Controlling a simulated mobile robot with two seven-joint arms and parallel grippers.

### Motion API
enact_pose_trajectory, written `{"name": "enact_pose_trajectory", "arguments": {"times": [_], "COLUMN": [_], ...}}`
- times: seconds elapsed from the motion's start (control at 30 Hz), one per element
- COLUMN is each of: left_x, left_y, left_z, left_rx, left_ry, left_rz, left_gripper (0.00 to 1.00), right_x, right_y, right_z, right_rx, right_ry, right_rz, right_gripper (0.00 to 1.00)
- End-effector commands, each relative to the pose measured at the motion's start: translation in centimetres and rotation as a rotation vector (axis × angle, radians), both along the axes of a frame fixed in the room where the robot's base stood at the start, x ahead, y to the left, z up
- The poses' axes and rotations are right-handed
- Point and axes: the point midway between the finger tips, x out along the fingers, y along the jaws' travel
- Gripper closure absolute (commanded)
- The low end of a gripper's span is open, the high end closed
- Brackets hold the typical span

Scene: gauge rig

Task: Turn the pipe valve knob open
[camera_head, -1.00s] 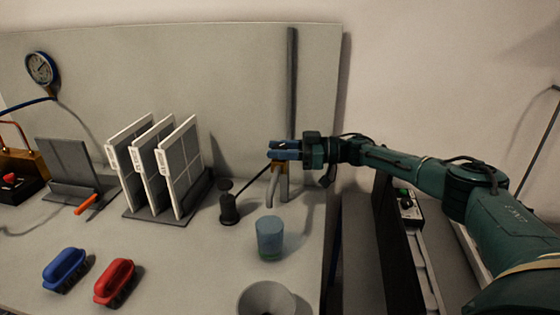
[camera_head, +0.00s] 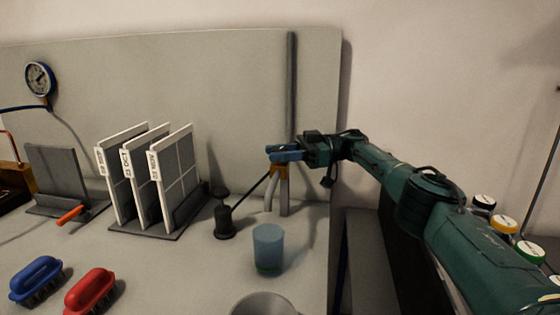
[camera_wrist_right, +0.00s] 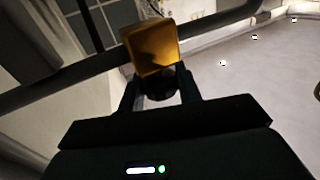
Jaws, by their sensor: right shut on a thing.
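The orange-yellow valve body (camera_head: 281,170) sits low on the grey vertical pipe (camera_head: 291,90) at the back panel, right of the middle in the head view. It shows as a yellow block (camera_wrist_right: 152,50) in the right wrist view. My right gripper (camera_head: 283,153) reaches in from the right to the valve. In the wrist view its two fingers are on either side of a dark round knob (camera_wrist_right: 158,85) in front of the block, shut on it. In the head view the fingers hide the knob, and its turn angle cannot be told. My left gripper is not in view.
A blue cup (camera_head: 268,249) and a dark pump-like thing (camera_head: 225,220) with a rod rising towards the valve stand close by. A rack (camera_head: 150,225) of upright panels is further left. A blue brush (camera_head: 36,281) and a red brush (camera_head: 90,290) lie at front left.

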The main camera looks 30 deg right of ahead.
Motion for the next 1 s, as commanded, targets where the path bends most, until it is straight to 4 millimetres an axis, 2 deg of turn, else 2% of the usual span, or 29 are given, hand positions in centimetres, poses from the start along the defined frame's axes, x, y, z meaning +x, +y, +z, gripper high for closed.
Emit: {"name": "enact_pose_trajectory", "arguments": {"times": [0.53,0.57,0.6,0.8,1.0], "left_x": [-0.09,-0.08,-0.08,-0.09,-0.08], "left_y": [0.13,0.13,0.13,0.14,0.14], "left_z": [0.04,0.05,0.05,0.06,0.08], "left_rx": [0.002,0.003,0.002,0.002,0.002], "left_ry": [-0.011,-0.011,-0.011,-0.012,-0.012], "left_rz": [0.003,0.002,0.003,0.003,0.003], "left_gripper": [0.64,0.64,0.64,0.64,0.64], "right_x": [0.02,0.03,0.03,0.03,0.02], "right_y": [0.13,0.14,0.14,0.1,0.06], "right_z": [0.24,0.24,0.24,0.14,0.08], "right_rx": [0.005,0.005,0.005,0.003,0.002], "right_ry": [-0.003,-0.003,-0.003,-0.002,-0.001], "right_rz": [0.01,0.01,0.01,0.009,0.009], "right_gripper": [0.89,0.65,0.62,0.45,0.45]}}
